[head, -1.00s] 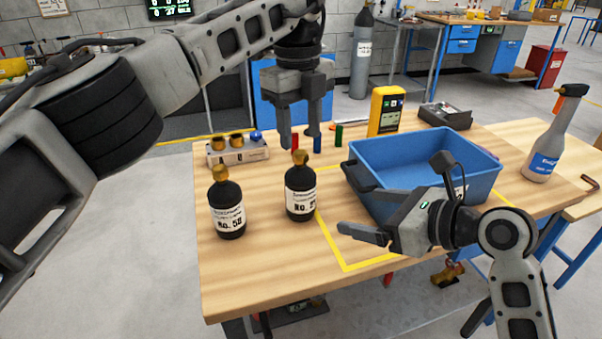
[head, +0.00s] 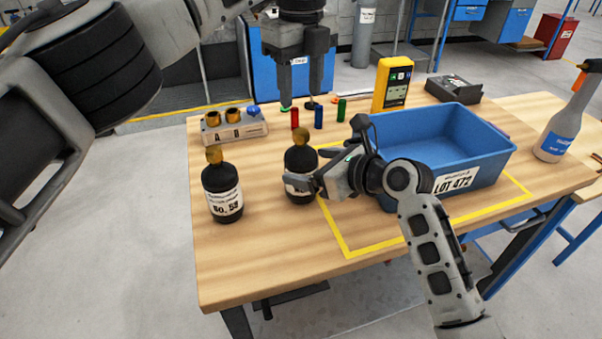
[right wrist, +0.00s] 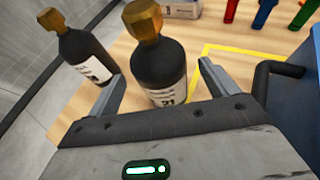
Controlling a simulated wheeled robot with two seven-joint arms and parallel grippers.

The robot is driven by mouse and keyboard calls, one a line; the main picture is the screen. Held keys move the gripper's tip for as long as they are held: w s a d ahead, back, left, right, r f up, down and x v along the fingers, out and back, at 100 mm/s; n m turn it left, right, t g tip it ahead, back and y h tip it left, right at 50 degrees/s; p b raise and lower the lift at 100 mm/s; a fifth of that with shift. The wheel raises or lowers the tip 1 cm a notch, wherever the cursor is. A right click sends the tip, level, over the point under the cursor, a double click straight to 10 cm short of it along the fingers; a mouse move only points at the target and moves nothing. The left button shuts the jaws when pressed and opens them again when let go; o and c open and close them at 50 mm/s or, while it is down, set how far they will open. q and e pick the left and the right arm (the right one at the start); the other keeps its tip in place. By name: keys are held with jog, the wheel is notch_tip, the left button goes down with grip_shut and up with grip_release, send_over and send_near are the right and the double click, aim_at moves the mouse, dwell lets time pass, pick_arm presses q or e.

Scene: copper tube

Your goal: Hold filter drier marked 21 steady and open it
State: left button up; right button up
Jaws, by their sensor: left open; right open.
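The filter drier marked 21 (head: 301,160) is a black bottle with a brass cap, upright on the wooden table. Its label is partly hidden by my right gripper in the head view, but "21" reads in the right wrist view (right wrist: 160,65). My right gripper (head: 309,170) is open, its fingers on either side of the bottle body; the right wrist view shows gaps on both sides. My left gripper (head: 300,92) is open and empty, fingers pointing down, appearing above and behind the brass cap. A similar black bottle (head: 222,190), marked No. 5-something, stands to the left.
A blue bin (head: 478,172) labelled LOT 472 stands right of my right gripper, close to its arm. The table's front left is clear.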

jog(key=shift+x, duration=1.55)
